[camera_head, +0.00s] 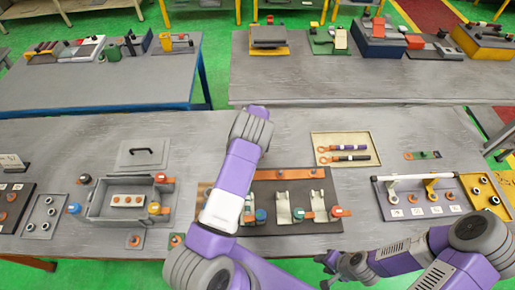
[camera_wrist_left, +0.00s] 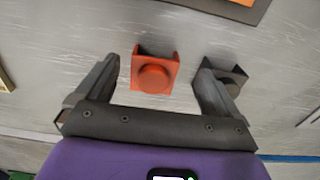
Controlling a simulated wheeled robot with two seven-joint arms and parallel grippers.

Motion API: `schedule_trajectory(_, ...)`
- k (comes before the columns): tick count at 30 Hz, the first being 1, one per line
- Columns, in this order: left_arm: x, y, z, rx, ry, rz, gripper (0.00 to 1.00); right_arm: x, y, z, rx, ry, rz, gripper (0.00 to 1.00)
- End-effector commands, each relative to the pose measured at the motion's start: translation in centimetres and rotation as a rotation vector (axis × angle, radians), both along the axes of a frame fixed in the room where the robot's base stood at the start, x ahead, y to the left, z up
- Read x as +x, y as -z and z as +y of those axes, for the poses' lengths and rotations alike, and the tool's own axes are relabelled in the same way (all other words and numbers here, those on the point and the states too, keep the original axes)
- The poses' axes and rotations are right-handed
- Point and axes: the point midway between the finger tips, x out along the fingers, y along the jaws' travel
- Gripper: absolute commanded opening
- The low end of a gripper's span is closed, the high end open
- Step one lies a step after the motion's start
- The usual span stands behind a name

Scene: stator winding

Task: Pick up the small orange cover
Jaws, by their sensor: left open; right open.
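The small orange cover (camera_wrist_left: 155,75), a U-shaped piece with a round boss, lies on the grey tabletop in the left wrist view. My left gripper (camera_wrist_left: 162,75) is open, with one dark finger on each side of the cover. I see a gap on both sides, and no grip on it. In the head view, I cannot make out the cover or the left fingertips; my left arm reaches over that part of the table. My right gripper (camera_head: 322,271) is open and empty near the table's front edge.
A similar dark grey piece (camera_wrist_left: 225,80) lies close beside the left gripper's right finger. The brown mat (camera_head: 284,232) holds several parts. A grey open box (camera_head: 97,207) stands left, a tan tray (camera_head: 316,135) right. Bare tabletop lies behind the mat.

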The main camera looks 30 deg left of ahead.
Motion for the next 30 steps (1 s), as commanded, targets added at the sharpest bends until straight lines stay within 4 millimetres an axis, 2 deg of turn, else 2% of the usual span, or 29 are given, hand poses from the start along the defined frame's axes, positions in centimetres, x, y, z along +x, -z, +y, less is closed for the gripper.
schedule_trajectory(4,0.8,2.5,0.1,0.001,0.001,0.001,0.96,0.0,1.8,0.0,0.000,0.000,-0.001,0.43)
schedule_trajectory(9,1.1,4.3,0.1,0.000,0.001,0.000,0.96,0.0,2.5,0.0,0.000,0.000,-0.001,0.43)
schedule_trajectory(18,1.1,4.6,0.1,0.000,0.001,-0.001,0.96,0.1,2.5,0.0,0.000,0.000,-0.001,0.43)
schedule_trajectory(20,1.1,4.6,0.1,0.000,0.001,-0.001,0.88,0.1,2.5,0.0,0.000,0.000,-0.001,0.43)
schedule_trajectory(28,1.1,4.6,0.1,0.000,0.001,-0.001,0.47,0.1,2.5,0.0,0.000,0.000,-0.001,0.43)
schedule_trajectory(30,1.1,4.6,0.1,0.000,0.001,-0.001,0.41,0.1,2.5,0.0,0.000,0.000,-0.001,0.43)
